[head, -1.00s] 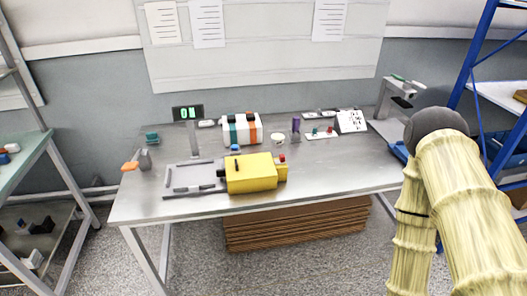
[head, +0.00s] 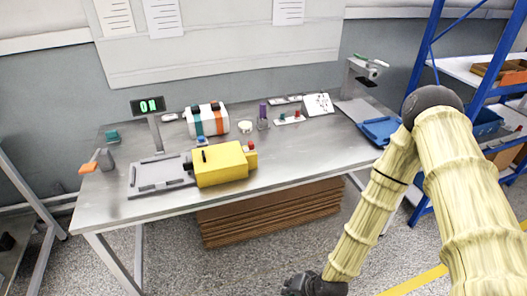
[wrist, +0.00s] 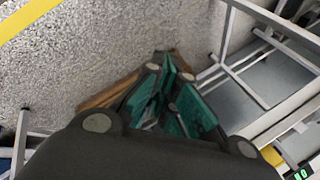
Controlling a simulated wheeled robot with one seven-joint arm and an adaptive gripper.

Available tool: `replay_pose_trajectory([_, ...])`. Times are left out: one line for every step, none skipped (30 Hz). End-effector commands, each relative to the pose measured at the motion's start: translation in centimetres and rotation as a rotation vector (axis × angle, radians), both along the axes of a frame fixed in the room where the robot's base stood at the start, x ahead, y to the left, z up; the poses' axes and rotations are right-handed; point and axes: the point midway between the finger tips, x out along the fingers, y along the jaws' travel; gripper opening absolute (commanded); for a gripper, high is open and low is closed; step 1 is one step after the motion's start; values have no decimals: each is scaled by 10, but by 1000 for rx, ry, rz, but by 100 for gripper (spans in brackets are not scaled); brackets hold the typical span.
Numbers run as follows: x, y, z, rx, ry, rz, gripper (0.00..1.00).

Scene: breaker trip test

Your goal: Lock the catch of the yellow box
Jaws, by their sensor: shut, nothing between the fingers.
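The yellow box (head: 222,168) sits on the front part of the metal table in the head view, right of a grey plate. A black part shows on its left end and a red piece at its right end. I cannot tell the catch or its position at this size. My gripper (wrist: 170,105) shows in the wrist view with its teal finger pads together, shut and empty over the floor. In the head view my wrist is low, in front of the table and right of the box; the fingertips are not clear there. A small yellow patch (wrist: 272,155) at the wrist view's lower right may be the box.
The table (head: 290,155) also bears a grey plate (head: 140,178), a striped white cylinder (head: 206,120), a display (head: 148,106) and a blue tray (head: 380,130). Stacked brown boards (head: 270,212) lie beneath. A blue shelf (head: 424,60) stands right.

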Motion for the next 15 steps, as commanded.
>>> replay_pose_trajectory([40, 14, 2, 79, -54, -55, 0])
replay_pose_trajectory([61, 22, 8, 126, -82, -84, 0])
replay_pose_trajectory([90, 31, 18, 189, -120, -121, 0])
replay_pose_trajectory([113, 36, 27, 236, -148, -149, 0])
replay_pose_trajectory([134, 40, 36, 283, -177, -176, 0])
replay_pose_trajectory([163, 44, 51, 346, -214, -212, 0])
replay_pose_trajectory([184, 46, 63, 392, -244, -236, 0])
replay_pose_trajectory([206, 46, 76, 439, -273, -260, 0])
replay_pose_trajectory([232, 45, 94, 498, -308, -290, 0])
replay_pose_trajectory([250, 43, 107, 540, -333, -309, 0])
replay_pose_trajectory([267, 40, 120, 580, -358, -329, 0])
replay_pose_trajectory([288, 35, 138, 629, -389, -351, 0])
replay_pose_trajectory([301, 31, 151, 665, -411, -365, 0])
replay_pose_trajectory([314, 26, 163, 697, -432, -378, 0])
replay_pose_trajectory([329, 20, 178, 736, -456, -393, 0])
